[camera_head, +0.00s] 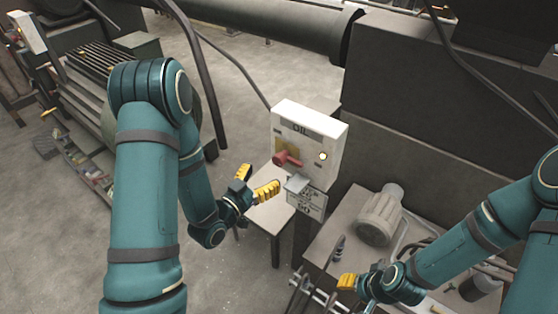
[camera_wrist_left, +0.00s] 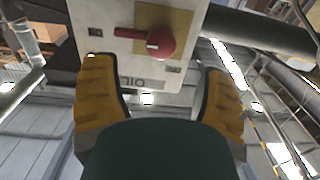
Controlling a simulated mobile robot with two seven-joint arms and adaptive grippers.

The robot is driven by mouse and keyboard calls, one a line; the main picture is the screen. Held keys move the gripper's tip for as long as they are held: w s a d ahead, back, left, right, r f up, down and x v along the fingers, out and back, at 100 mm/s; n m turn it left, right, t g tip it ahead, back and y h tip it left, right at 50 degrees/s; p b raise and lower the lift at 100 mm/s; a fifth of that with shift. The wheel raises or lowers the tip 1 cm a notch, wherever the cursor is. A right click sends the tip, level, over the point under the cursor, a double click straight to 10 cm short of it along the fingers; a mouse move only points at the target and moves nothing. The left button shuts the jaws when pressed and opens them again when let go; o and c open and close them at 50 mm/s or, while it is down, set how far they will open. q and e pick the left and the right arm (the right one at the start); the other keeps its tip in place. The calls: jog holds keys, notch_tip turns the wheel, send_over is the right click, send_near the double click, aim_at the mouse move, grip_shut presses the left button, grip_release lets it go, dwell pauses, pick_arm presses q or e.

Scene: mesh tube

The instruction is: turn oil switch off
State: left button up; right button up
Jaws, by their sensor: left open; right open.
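The oil switch box (camera_head: 310,138) is a pale upright box labelled OIL, in the middle of the head view. Its red switch handle (camera_head: 287,160) sits on a yellowish plate on the front face, with a small round light to its right. My left gripper (camera_head: 256,182) is open and empty, just left of and a little below the handle, apart from it. In the left wrist view the red handle (camera_wrist_left: 160,43) shows above and between the open yellow fingers. My right gripper (camera_head: 352,290) is at the lower right, away from the box; only one yellow finger shows clearly.
A table with a grey motor (camera_head: 380,217) stands to the right. A dark machine block (camera_head: 430,110) rises behind. A small table (camera_head: 268,212) stands below the box. Open floor lies to the left.

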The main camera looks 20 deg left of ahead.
aim_at(276, 162)
pick_arm(q)
jog(key=x, duration=0.7)
jog(key=shift+w+d, duration=0.1)
jog(key=shift+w, duration=0.3)
jog(key=c, duration=1.2)
